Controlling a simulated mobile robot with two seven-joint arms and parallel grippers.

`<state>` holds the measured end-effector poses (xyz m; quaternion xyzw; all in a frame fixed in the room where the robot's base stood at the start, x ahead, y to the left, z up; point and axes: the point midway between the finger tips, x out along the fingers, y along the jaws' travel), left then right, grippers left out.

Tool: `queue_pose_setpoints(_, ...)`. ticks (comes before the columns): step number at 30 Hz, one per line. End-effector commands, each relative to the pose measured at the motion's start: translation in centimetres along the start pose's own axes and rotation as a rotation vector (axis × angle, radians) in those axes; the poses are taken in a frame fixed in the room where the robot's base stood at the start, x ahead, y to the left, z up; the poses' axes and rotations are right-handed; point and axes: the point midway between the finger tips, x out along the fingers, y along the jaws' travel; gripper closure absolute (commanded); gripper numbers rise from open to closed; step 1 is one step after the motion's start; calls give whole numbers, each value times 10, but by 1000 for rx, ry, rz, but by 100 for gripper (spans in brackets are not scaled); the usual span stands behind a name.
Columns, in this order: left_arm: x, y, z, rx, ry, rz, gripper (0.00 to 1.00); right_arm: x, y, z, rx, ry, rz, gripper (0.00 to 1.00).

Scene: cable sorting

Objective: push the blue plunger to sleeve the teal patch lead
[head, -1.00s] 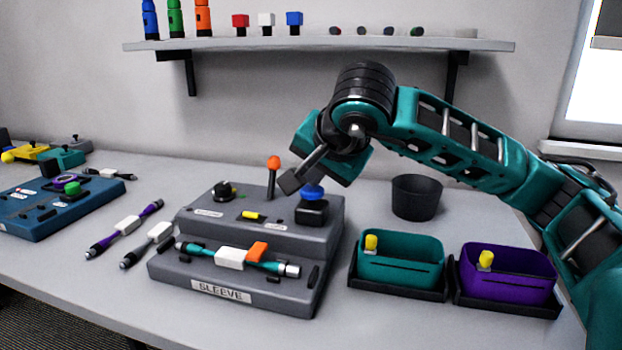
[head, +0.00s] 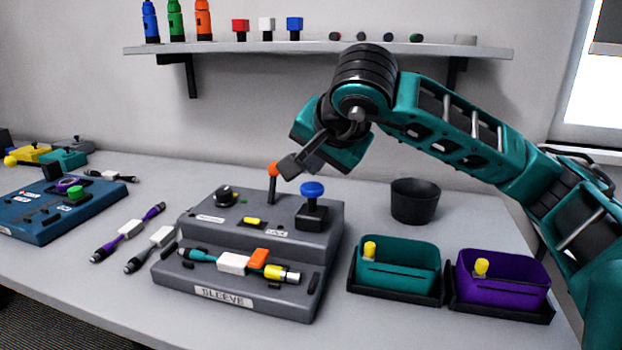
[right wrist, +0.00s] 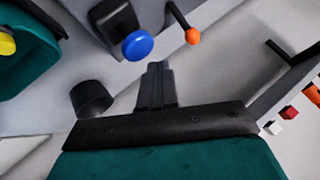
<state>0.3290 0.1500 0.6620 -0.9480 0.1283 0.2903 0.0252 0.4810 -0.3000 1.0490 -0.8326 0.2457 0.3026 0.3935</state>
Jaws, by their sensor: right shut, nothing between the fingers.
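The blue plunger (head: 313,189) stands upright on its black block on the grey SLEEVE machine (head: 235,300); its blue cap also shows in the right wrist view (right wrist: 138,44). The teal patch lead (head: 200,253) lies in the machine's front cradle, with a white block and an orange clip on it. A yellow section (head: 275,271) covers the lead between the orange clip and its silver end. My right gripper (head: 288,166) is shut and empty, above and behind the plunger, apart from it. In the right wrist view its closed fingers (right wrist: 155,70) point toward the plunger. My left gripper is not in view.
An orange-tipped lever (head: 273,172) stands close to my right gripper. A teal bin (head: 398,268), a purple bin (head: 503,280) and a dark cup (head: 414,201) stand to the right. Two other leads (head: 130,228) lie left of the machine, near a blue machine (head: 45,215).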

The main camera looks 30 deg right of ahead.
Motion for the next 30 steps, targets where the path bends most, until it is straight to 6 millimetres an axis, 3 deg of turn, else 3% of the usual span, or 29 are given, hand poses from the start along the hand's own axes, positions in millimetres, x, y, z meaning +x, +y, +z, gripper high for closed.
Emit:
queue_pose_setpoints(10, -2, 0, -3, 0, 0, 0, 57, -3, -2, -2, 1, 1, -1, 100)
queue_pose_setpoints(30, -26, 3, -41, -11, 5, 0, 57, -43, -31, -32, 1, 1, -1, 100)
